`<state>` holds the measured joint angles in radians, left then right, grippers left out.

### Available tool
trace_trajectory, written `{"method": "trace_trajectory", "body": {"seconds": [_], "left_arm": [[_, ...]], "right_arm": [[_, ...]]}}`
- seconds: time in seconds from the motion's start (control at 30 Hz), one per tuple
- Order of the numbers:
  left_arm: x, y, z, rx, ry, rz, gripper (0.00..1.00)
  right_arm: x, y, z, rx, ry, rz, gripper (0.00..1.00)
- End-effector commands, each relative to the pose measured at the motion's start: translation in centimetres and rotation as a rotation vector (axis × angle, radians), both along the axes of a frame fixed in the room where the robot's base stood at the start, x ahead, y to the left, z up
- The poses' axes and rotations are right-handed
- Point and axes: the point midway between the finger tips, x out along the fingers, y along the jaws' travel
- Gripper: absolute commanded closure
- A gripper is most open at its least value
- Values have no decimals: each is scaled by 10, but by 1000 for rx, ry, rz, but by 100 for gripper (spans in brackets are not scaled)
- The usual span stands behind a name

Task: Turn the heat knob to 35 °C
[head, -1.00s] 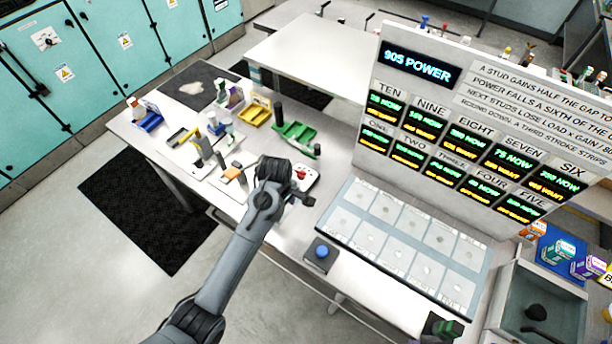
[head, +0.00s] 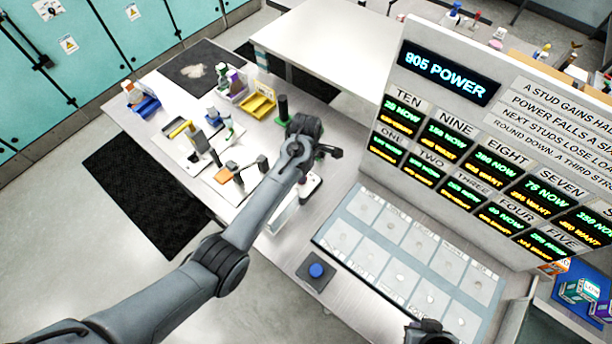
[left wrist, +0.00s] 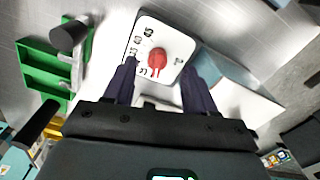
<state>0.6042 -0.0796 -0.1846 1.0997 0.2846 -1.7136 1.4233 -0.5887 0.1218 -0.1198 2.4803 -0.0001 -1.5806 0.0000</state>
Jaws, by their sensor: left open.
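The heat knob (left wrist: 157,61) is a round red dial on a white plate (left wrist: 144,37) with dark numerals around it. The numerals are too blurred to read surely. My left gripper (left wrist: 160,88) is open, its two dark fingers apart on the near side of the knob. I see no contact with the knob. In the head view my left gripper (head: 314,150) is over the bench, and the arm hides the knob; only part of the white plate (head: 312,188) shows. The fingers of my right gripper are not seen.
A green tray (left wrist: 45,72) with a dark upright cylinder (left wrist: 68,34) stands beside the plate. A blue button (head: 316,270) sits on the bench nearer the front. A large display board (head: 450,130) rises to the right behind a panel of pale squares (head: 400,245).

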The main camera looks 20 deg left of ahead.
Motion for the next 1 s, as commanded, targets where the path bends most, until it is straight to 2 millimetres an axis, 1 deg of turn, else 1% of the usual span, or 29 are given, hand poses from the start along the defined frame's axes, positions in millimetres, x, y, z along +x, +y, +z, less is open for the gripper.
{"method": "trace_trajectory", "body": {"seconds": [0.03,0.1,0.23,0.33,0.5,0.8,0.87,1.0], "left_arm": [[-1,0,-9,-1,3,0,44],[-1,0,-20,0,3,0,44],[-1,0,-38,0,2,-1,44],[0,0,-47,1,1,0,44],[0,0,-56,0,0,-1,44],[0,0,-57,0,-1,-1,44],[0,0,-57,0,-1,-1,52],[0,0,-57,0,-1,-1,73]], "right_arm": [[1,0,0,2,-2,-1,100],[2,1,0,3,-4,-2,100],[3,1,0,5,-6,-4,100],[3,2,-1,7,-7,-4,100],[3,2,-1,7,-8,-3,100],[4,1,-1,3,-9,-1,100],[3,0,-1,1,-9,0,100],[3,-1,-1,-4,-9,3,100]]}}
